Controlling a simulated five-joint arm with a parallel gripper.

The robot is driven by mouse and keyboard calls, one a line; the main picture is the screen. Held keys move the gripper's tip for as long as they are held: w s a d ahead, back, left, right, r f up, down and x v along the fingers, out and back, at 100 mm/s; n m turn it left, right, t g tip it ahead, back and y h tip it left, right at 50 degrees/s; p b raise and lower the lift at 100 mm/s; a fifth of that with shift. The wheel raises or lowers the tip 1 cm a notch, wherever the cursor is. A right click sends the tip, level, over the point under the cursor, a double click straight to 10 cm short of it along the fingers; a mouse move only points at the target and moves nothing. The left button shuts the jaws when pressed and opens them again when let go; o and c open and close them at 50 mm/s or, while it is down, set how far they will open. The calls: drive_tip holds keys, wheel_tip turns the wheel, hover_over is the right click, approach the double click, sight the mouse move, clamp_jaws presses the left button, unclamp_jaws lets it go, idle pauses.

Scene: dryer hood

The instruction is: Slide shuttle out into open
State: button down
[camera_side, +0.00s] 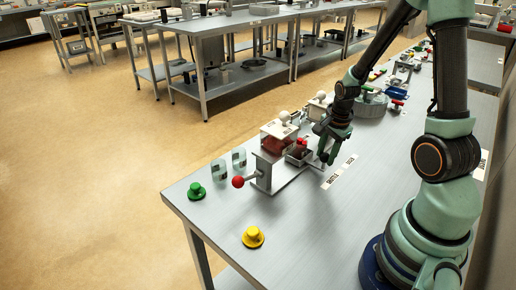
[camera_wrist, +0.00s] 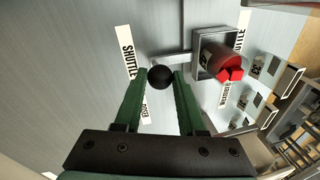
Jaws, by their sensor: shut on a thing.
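The shuttle is a small grey open-topped tray (camera_wrist: 197,58) with a rod ending in a black ball knob (camera_wrist: 160,77). A red piece (camera_wrist: 220,58) sits in the tray. In the side view the tray, with red in it (camera_side: 301,146), is at the right side of the clear-walled hood box (camera_side: 279,134). My gripper (camera_wrist: 160,80) has its two green fingers closed on either side of the black knob. In the side view my gripper (camera_side: 326,153) is low over the bench, just right of the tray. The knob is hidden there.
More equipment (camera_side: 372,103) stands behind.

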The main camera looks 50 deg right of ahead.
drive_tip(key=c, duration=0.5)
unclamp_jaws()
drive_tip(key=shift+r, duration=0.1)
drive_tip(key=r, duration=0.4)
drive_tip(key=s+r, duration=0.1)
drive_tip(key=r, duration=0.3)
drive_tip(key=s+a+r, duration=0.1)
drive_tip(key=r, duration=0.2)
drive_tip(key=shift+r, duration=0.4)
drive_tip(key=a+r+n+t, duration=0.1)
drive_tip(key=a+r+n, duration=0.1)
drive_tip(key=a+n, duration=0.3)
drive_tip(key=a+r+n+t, duration=0.1)
drive_tip(key=a+r+n, duration=0.2)
drive_tip(key=a+n, duration=0.3)
drive_tip(key=a+r+n+t+y, duration=0.1)
drive_tip(key=a+r+n, duration=0.2)
drive_tip(key=a+n, duration=0.3)
drive_tip(key=shift+r+n+t, duration=0.15)
drive_tip(key=shift+n+t, duration=0.25)
drive_tip(key=shift+n, duration=1.3)
